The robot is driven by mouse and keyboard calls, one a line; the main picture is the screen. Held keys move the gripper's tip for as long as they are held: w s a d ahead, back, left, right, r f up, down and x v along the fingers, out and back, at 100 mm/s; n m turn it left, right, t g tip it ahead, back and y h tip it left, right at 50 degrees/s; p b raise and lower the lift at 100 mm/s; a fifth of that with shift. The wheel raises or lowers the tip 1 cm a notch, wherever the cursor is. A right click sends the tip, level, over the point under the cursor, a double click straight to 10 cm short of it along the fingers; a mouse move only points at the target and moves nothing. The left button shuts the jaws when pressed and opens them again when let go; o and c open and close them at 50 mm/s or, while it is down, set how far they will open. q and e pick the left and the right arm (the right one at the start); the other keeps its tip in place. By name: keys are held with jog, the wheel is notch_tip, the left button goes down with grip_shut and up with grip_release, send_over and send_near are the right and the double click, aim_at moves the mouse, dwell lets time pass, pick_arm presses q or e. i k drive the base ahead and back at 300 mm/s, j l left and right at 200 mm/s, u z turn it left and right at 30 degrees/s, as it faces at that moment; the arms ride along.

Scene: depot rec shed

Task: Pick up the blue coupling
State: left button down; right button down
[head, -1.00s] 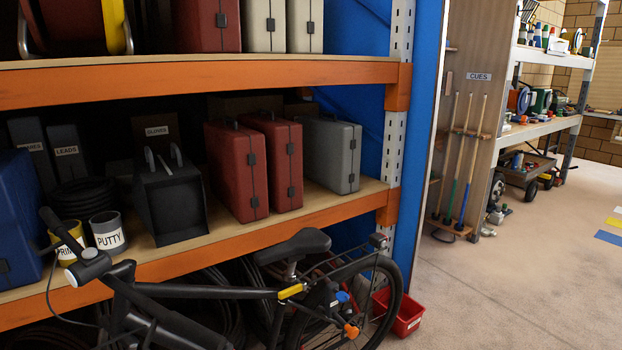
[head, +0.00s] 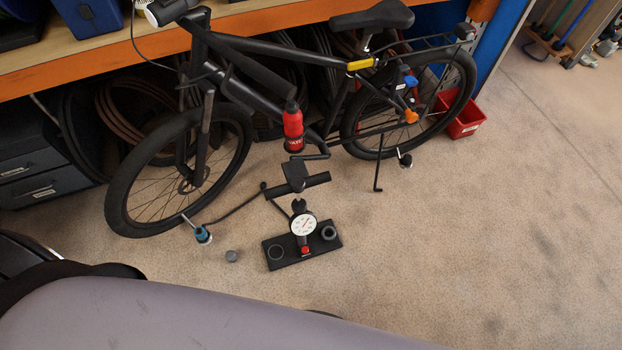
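A small blue coupling (head: 203,235) lies on the floor by the front wheel of a black bicycle (head: 290,75). It has a metal tip and sits at the end of a dark hose (head: 235,207). The hose leads toward a floor pump (head: 303,222) with a round white gauge and a black base. The coupling is in plain view, with nothing over it. Neither of my grippers is in view.
A red bottle (head: 292,128) shows above the pump. Floor at right is clear.

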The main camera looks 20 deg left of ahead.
aim_at(200, 232)
jog(key=u, duration=1.75)
